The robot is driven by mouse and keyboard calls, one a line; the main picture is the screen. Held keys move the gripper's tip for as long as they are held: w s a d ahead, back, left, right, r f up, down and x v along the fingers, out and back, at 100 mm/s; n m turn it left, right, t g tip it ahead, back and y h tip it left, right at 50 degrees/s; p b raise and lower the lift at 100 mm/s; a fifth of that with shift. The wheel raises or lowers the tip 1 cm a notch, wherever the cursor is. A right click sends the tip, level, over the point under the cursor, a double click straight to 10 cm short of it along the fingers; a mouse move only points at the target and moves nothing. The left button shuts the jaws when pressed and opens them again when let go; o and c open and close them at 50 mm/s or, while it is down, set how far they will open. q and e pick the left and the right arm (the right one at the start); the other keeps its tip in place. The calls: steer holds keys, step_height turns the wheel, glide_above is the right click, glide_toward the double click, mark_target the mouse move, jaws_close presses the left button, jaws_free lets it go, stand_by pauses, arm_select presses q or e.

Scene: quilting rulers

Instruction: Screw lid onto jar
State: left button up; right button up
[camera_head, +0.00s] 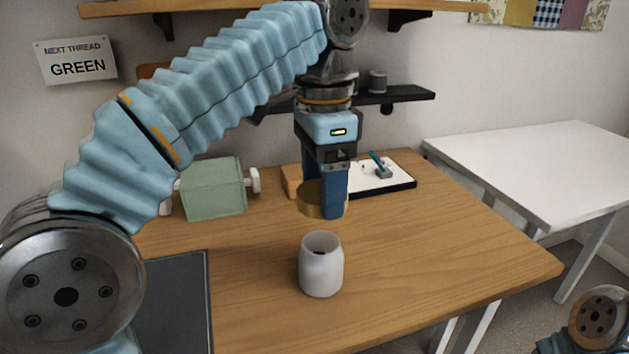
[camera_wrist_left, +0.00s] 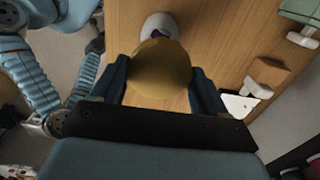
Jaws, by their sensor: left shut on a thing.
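A white jar (camera_head: 321,268) stands upright and open on the wooden table (camera_head: 440,245); something dark shows inside its mouth. My left gripper (camera_head: 326,205) is shut on a round gold lid (camera_head: 310,200) and holds it in the air above and a little behind the jar, apart from it. In the left wrist view the lid (camera_wrist_left: 160,70) sits between the two blue fingers (camera_wrist_left: 160,88), and it covers part of the jar (camera_wrist_left: 160,24) below. Only part of my right arm shows at the lower right of the head view; its gripper is out of view.
A green box-like object with white knobs (camera_head: 213,190) stands at the back left. A wooden block (camera_head: 292,181) and a white tray with a dark rim (camera_head: 400,186) lie behind the lid. A dark mat (camera_head: 178,300) lies at the left. The table right of the jar is clear.

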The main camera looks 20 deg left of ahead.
arm_select(q)
steer(key=shift+f+b, duration=2.15)
steer(key=shift+f, duration=0.8)
steer(key=shift+f+b, duration=0.9)
steer(key=shift+f, duration=0.35)
steer(key=o, duration=0.8)
step_height(320, 180, up, 8)
steer(key=p, duration=0.4)
steer(key=shift+f, duration=0.2)
